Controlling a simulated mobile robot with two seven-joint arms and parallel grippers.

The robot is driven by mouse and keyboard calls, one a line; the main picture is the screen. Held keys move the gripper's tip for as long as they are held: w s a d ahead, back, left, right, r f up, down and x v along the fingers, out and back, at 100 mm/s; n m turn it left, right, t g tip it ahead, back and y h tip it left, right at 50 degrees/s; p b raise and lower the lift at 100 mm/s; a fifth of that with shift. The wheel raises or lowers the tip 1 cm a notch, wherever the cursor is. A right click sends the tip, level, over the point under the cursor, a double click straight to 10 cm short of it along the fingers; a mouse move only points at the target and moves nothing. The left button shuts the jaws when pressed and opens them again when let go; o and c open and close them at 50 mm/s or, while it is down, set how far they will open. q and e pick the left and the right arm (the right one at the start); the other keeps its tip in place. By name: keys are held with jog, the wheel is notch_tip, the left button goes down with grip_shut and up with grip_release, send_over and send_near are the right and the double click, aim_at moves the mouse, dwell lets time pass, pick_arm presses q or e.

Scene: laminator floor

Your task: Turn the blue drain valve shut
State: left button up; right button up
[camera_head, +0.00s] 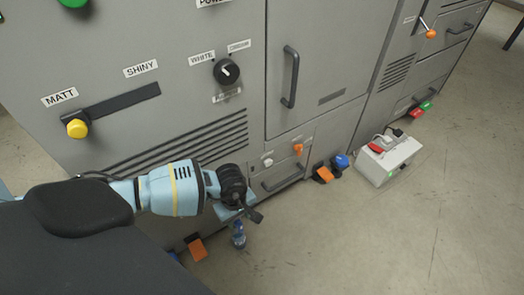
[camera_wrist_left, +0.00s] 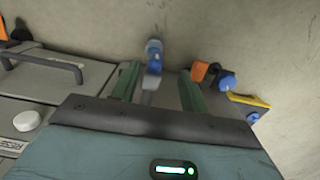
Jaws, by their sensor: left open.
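The blue drain valve (camera_wrist_left: 154,57) shows in the left wrist view, low by the grey machine, with a grey stem or lever running down from it. In the head view its blue part (camera_head: 238,236) shows just below my left gripper (camera_head: 246,211), partly hidden by it. In the left wrist view my left gripper (camera_wrist_left: 158,84) is open, its two green fingers either side of the valve's line. The valve appears beyond the fingertips; I cannot tell whether they touch it. My right gripper is not in view.
The grey machine (camera_head: 230,130) fills the back. An orange pedal (camera_head: 197,250) and another (camera_head: 325,174) with a blue knob (camera_head: 341,161) sit at its foot. A grey box (camera_head: 386,163) stands on the floor. The floor (camera_head: 400,235) at right is clear.

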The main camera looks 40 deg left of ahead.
aim_at(239, 223)
pick_arm(q)
jog(key=shift+w+a, duration=0.4)
jog(key=shift+w, duration=0.05)
jog(key=shift+s+f, duration=0.1)
jog(key=shift+f, duration=0.15)
notch_tip(239, 223, down, 6)
jog(key=b, duration=0.2)
jog(key=shift+b, duration=0.35)
jog(key=shift+f, duration=0.65)
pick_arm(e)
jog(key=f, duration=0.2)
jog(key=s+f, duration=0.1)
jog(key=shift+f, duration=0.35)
pick_arm(q)
jog(key=shift+c, duration=0.3)
